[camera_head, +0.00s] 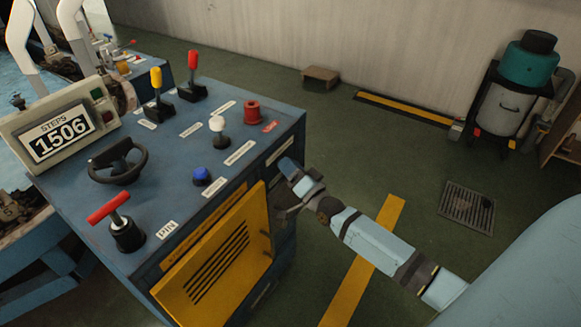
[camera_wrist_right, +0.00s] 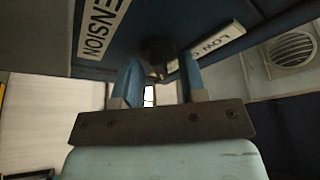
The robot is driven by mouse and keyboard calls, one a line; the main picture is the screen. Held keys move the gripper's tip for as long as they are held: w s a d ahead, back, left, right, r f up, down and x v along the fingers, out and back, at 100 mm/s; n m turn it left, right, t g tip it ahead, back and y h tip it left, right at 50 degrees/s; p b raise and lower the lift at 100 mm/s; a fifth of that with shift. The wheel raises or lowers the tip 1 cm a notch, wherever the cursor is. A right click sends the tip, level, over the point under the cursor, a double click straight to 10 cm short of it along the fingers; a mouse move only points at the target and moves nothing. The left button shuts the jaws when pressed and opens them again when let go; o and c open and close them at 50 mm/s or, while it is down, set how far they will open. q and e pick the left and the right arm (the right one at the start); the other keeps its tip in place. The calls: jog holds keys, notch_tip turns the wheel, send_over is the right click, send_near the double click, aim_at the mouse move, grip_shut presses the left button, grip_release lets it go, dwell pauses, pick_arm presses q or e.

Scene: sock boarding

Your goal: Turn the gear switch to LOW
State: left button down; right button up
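The blue control cabinet (camera_head: 190,150) stands left of centre in the head view. My right gripper (camera_head: 289,178) is at its right side face, just below the top edge. In the right wrist view a white label starting with "LOW" (camera_wrist_right: 218,42) is on the blue face. A small dark part (camera_wrist_right: 157,58), perhaps the gear switch, sticks out between the two blue fingers of my right gripper (camera_wrist_right: 158,78). The fingers stand apart, with a gap between them. I cannot tell whether they touch it, nor which way the switch points. My left gripper is not in view.
The cabinet top carries a yellow lever (camera_head: 156,80), a red lever (camera_head: 193,66), a white knob (camera_head: 217,125), a red knob (camera_head: 252,106), a blue button (camera_head: 201,175), a handwheel (camera_head: 118,162) and a red T-handle (camera_head: 110,210). Floor to the right is clear around a grate (camera_head: 467,206).

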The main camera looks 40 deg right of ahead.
jog(key=c, duration=0.6)
grip_shut()
